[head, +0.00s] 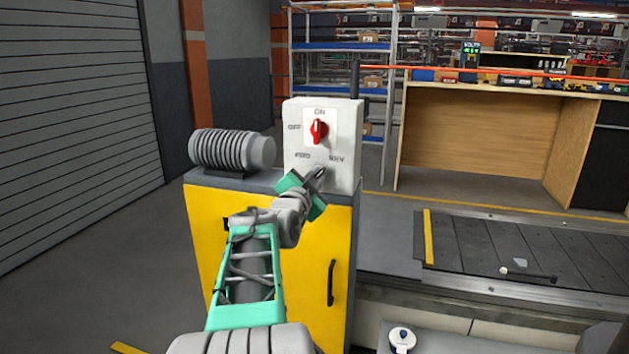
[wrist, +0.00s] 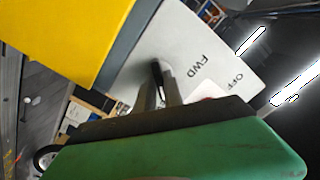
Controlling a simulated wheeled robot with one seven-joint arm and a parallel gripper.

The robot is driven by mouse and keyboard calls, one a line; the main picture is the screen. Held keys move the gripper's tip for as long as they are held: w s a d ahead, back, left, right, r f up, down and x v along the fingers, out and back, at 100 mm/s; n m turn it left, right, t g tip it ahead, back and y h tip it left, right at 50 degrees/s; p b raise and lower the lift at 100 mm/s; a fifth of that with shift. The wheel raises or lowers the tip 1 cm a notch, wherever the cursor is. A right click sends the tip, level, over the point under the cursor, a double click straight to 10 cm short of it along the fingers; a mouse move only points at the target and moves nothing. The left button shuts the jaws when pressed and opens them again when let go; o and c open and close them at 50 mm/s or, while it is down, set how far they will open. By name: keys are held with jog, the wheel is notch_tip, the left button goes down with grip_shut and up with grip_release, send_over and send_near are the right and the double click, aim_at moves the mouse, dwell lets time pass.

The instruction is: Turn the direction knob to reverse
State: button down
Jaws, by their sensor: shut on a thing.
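The grey control box (head: 346,116) stands on the yellow cabinet (head: 222,262). Its lower dial is marked FWD on the left and REV on the right. My gripper (head: 319,173) reaches the box face below and between these marks and is shut on the direction knob, which it mostly hides. The wrist view shows my gripper's fingers (wrist: 162,88) against the box face, beside the FWD mark, with a small dark part of the knob (wrist: 157,70) at their tips. Which mark the knob points to cannot be told.
A red switch (head: 319,130) marked ON and OFF sits just above my gripper, its handle about upright. A ribbed grey motor (head: 225,150) lies left of the box. The slat conveyor (head: 525,250) runs to the right. A wooden bench (head: 478,140) stands behind it.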

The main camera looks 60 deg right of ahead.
jog(key=c, duration=1.5)
grip_release()
jog(key=shift+o, duration=0.2)
jog(key=s+a+p, duration=0.1)
jog(key=a, duration=0.6)
jog(key=shift+s+a, duration=0.15)
jog(key=shift+a, duration=0.2)
